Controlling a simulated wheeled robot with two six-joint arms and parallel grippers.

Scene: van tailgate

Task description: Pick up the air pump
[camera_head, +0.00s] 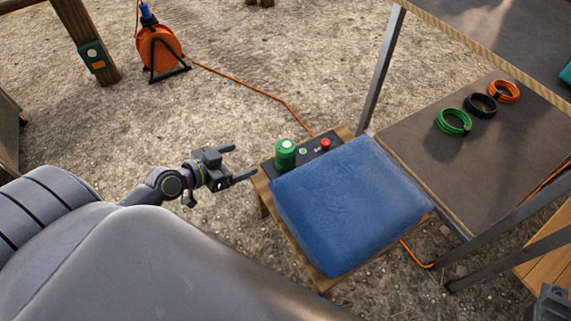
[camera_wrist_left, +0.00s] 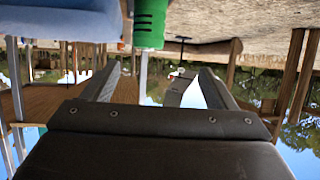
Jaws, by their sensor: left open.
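A green ribbed cylinder (camera_head: 285,154), which looks like the air pump, stands upright on the far left corner of a small wooden table. It also shows in the left wrist view (camera_wrist_left: 150,22), cut off by the top edge. My left gripper (camera_head: 246,161) is open and empty, just left of the cylinder and apart from it, its fingers pointing toward the table. Both fingers show apart in the wrist view (camera_wrist_left: 158,82). A dark part at the bottom right corner of the head view may be my right gripper (camera_head: 551,304); its jaws cannot be made out.
A blue cushion (camera_head: 345,205) covers most of the small table (camera_head: 303,262). A dark panel (camera_head: 319,149) with a red knob (camera_head: 325,143) lies beside the cylinder. A metal post (camera_head: 380,72) and a shelf with several cable coils (camera_head: 453,122) stand right. An orange cable reel (camera_head: 159,50) stands behind.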

